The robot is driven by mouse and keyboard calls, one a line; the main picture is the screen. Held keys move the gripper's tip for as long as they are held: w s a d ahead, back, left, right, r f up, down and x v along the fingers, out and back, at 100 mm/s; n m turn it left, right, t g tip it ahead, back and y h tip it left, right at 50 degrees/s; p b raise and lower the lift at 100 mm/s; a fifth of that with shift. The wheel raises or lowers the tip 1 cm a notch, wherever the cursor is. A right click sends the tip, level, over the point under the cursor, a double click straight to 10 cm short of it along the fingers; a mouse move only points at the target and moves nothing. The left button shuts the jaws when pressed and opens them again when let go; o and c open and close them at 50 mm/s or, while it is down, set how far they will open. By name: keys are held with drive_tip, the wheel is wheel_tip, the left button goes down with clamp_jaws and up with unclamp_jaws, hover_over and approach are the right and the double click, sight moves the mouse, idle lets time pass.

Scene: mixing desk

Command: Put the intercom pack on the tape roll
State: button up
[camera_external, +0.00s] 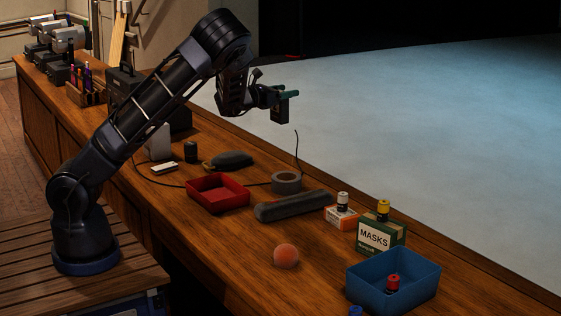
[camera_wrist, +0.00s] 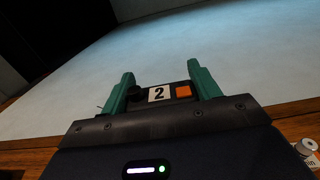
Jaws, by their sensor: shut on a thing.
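The intercom pack (camera_external: 281,110) is a small dark box held high above the desk. In the wrist view the pack (camera_wrist: 158,96) shows a white label with a "2" and an orange square. My gripper (camera_external: 284,92) is shut on it, with a green finger on each side; the fingers also show in the wrist view (camera_wrist: 165,84). The tape roll (camera_external: 286,189) is a grey ring lying flat on the desk, well below the pack in the external view. Its top is clear. The tape roll is not visible in the wrist view.
Near the tape roll are a red tray (camera_external: 218,206), a dark grey long case (camera_external: 291,207) and a thin upright black stalk (camera_external: 296,150). A masks box (camera_external: 375,237), a blue bin (camera_external: 396,288) and an orange ball (camera_external: 286,256) lie to the right. Bare wood surrounds the ball.

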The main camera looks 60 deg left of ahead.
wheel_tip(320, 180, down, 20)
drive_tip(key=shift+d, duration=0.15)
idle(0.6)
drive_tip(key=shift+s, duration=0.1)
drive_tip(key=o, duration=1.2)
drive_tip(key=shift+f, duration=0.1)
drive_tip(key=shift+c, duration=0.2)
